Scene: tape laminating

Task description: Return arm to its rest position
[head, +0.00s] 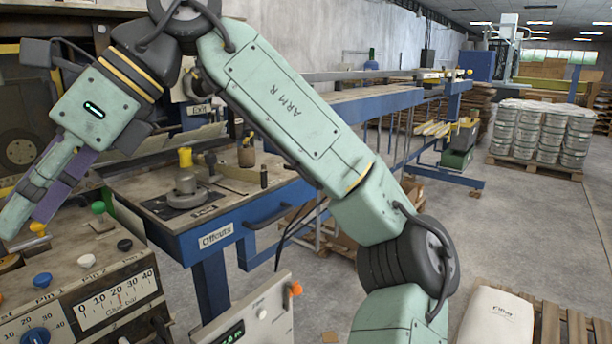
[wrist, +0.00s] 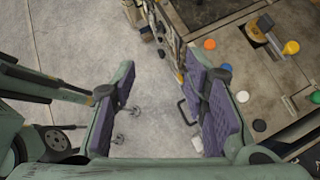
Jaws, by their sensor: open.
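My gripper (wrist: 158,112) is open in the wrist view, with its two purple-padded fingers apart. Bare concrete floor shows between the fingers, and they hold nothing. In the head view my gripper (head: 40,190) is at the left, pointing down and to the left above the control panel (head: 75,285). My green arm, marked ARM R (head: 290,100), is bent up and over from the lower middle to the upper left. The gap between the fingers is hard to see in the head view.
Colored knobs on the panel, such as the green one (head: 98,208), sit close to my gripper. A blue-framed table labelled Offcuts (head: 215,236) stands behind the arm. A white sack (head: 495,315) lies on a pallet at the lower right. The floor (head: 500,220) on the right is open.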

